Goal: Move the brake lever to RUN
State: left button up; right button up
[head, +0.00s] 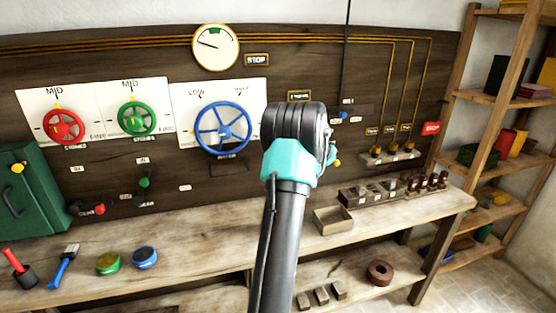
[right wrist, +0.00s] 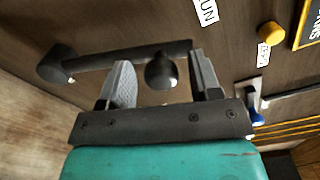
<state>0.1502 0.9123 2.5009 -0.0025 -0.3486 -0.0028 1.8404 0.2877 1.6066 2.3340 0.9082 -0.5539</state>
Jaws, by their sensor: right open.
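In the right wrist view, a dark lever (right wrist: 120,58), which looks like the brake lever, stands out from the brown board. It has a thick round end on the left and a rounded dark knob (right wrist: 160,72) on the right. My right gripper (right wrist: 162,80) is open, with one finger on each side of the knob; I cannot tell whether either finger touches it. A white RUN label (right wrist: 207,11) is above the right finger. In the head view my right arm hides the lever and its own fingertips. My left gripper is in neither view.
The board holds a blue wheel (head: 222,127), a green wheel (head: 136,118), a red wheel (head: 63,126) and a gauge (head: 215,47). A yellow knob (right wrist: 271,33) and a blue-tipped switch (right wrist: 252,108) are right of the gripper. The bench carries an open box (head: 333,221).

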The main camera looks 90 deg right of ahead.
jog(key=v, duration=1.6)
